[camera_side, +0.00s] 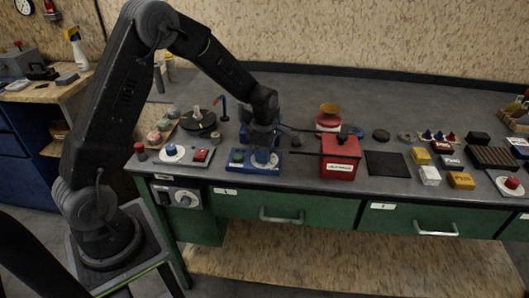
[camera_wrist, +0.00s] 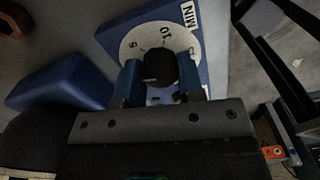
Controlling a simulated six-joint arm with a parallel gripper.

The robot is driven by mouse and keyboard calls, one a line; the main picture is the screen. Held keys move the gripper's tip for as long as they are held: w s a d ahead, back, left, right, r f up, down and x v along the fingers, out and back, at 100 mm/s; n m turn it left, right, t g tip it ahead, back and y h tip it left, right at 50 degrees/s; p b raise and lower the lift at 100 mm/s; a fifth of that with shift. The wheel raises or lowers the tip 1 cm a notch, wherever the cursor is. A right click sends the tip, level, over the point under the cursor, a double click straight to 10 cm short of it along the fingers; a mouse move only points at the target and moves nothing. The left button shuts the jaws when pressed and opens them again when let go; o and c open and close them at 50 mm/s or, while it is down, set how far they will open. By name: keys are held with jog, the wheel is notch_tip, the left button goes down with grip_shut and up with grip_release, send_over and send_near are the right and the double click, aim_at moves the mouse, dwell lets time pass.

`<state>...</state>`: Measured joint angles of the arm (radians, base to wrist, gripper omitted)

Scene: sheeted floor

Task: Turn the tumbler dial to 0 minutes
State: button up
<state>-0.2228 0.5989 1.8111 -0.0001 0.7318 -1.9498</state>
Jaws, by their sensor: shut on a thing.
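The tumbler dial's black knob (camera_wrist: 160,66) sits in the middle of a white disc (camera_wrist: 132,47) marked with numbers, among them 5 and 10. The disc lies on a blue plate (camera_wrist: 112,37) with a MIN label. My gripper (camera_wrist: 160,84) is shut on the knob, one finger on each side. In the side view, my gripper (camera_side: 263,150) points down onto the right part of the blue base (camera_side: 276,168), which also bears a green button (camera_side: 237,156). The gripper covers the knob there. The pointer and its exact setting cannot be made out.
A red box (camera_side: 340,168) stands close to the right of the base. A red button panel (camera_side: 201,155) and a blue knob on a white disc (camera_side: 171,150) are to the left. A black mat (camera_side: 386,164) lies farther right. The bench's front edge is close to the base.

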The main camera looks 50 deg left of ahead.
jog(key=shift+n, duration=1)
jog(key=o, duration=0.9)
notch_tip(320, 180, up, 14)
jog(key=shift+f, duration=0.1)
